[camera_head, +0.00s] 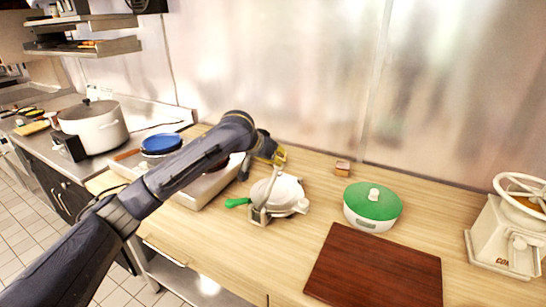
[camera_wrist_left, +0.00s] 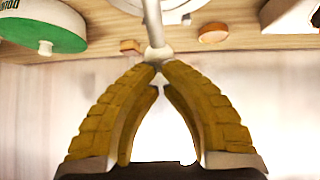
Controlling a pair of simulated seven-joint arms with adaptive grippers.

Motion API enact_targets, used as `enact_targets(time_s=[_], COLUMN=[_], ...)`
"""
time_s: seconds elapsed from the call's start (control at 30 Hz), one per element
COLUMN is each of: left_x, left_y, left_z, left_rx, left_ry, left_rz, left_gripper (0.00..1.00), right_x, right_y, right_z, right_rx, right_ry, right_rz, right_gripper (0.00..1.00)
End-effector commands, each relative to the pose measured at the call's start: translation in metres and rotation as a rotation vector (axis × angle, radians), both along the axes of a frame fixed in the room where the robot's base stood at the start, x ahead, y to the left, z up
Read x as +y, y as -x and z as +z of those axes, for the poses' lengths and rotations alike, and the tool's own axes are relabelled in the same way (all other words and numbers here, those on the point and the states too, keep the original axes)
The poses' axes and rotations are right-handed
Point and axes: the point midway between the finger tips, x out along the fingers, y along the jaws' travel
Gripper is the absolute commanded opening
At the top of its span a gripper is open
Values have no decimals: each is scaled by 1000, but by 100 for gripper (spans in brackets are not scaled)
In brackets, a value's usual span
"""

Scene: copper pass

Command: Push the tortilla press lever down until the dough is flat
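The tortilla press (camera_head: 287,194) is pale and round and stands on the wooden counter, with a green grip (camera_head: 238,202) sticking out to its left. Its light metal lever (camera_head: 269,187) rises from the press towards my left gripper (camera_head: 278,157). In the left wrist view the lever (camera_wrist_left: 153,22) comes down from the top, and its knobbed end sits at the nearly meeting yellow fingertips of my left gripper (camera_wrist_left: 159,66). The fingers look closed on that end. The dough cannot be seen. My right gripper is in neither view.
A white pot with a green lid (camera_head: 373,202) and a dark red board (camera_head: 375,268) lie to the right of the press. A small wooden block (camera_head: 342,168) is behind. A cream machine with a wheel (camera_head: 504,236) stands far right. A tray (camera_head: 201,193) is on the left.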

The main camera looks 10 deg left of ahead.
Motion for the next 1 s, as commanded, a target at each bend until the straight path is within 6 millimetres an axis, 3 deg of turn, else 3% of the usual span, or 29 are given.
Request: enact_targets(time_s=[0.4, 0.7, 1.0], left_x=[-1, -8, -7], left_y=[-1, -18, -18], left_z=[-1, -24, -24], left_rx=[0, 1, -1], left_ry=[0, 2, 1], left_rz=[0, 1, -1], left_gripper=[0, 0, 0], right_x=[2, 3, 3], right_y=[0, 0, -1], right_z=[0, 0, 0], right_rx=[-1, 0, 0], right_ry=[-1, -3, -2], right_rz=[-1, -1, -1], right_gripper=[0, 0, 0])
